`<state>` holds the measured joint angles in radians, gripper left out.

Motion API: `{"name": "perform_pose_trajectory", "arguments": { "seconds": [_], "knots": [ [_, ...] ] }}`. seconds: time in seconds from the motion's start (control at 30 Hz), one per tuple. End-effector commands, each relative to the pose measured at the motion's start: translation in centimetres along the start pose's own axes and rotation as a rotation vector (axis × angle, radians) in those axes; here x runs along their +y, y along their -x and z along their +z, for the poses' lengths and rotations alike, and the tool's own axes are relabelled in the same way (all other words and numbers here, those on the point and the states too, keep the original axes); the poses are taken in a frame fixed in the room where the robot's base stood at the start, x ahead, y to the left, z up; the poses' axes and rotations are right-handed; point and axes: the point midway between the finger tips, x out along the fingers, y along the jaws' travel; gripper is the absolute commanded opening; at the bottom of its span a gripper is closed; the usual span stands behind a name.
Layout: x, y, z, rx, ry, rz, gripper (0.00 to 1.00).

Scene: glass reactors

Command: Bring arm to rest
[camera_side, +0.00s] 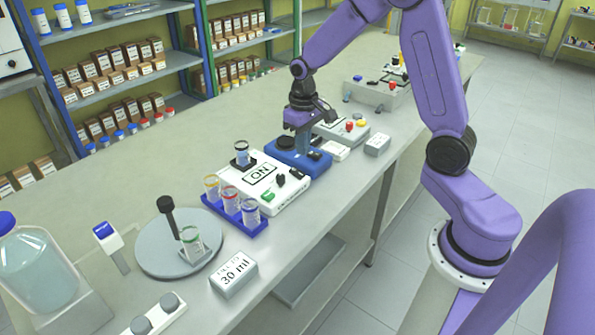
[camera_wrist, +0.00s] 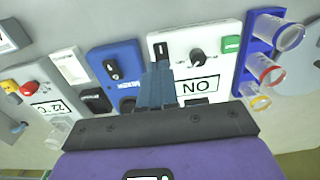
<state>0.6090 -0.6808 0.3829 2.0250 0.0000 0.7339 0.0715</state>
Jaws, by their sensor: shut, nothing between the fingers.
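My purple arm reaches over the bench, and my gripper (camera_side: 302,153) points down above a blue device (camera_side: 291,162). In the wrist view the fingers of my gripper (camera_wrist: 161,68) are together with nothing between them. The fingers overlap the edge between the blue device (camera_wrist: 118,68) and a white device (camera_wrist: 202,60) marked "ON". I cannot tell how high the fingertips are above the devices.
A vial (camera_side: 241,151) stands on the white device's far corner. A blue rack (camera_side: 237,221) holds several ringed vials. Left of it, a green-ringed vial (camera_side: 191,243) sits on a round grey plate (camera_side: 152,254). A large bottle (camera_side: 38,265) stands front left.

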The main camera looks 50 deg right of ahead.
Motion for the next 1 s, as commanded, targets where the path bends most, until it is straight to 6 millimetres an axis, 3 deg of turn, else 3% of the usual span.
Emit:
{"name": "perform_pose_trajectory", "arguments": {
  "seconds": [0.27,0.47,0.7,1.0],
  "knots": [
    [-0.1,0.1,0.1,0.000,0.004,0.000,0.00],
    [-2.8,1.3,1.9,0.007,0.108,-0.001,0.00],
    [-8.2,3.9,8.1,0.015,0.372,-0.004,0.00],
    [-11.5,6.1,17.3,0.022,0.705,-0.010,0.00]
  ]
}}
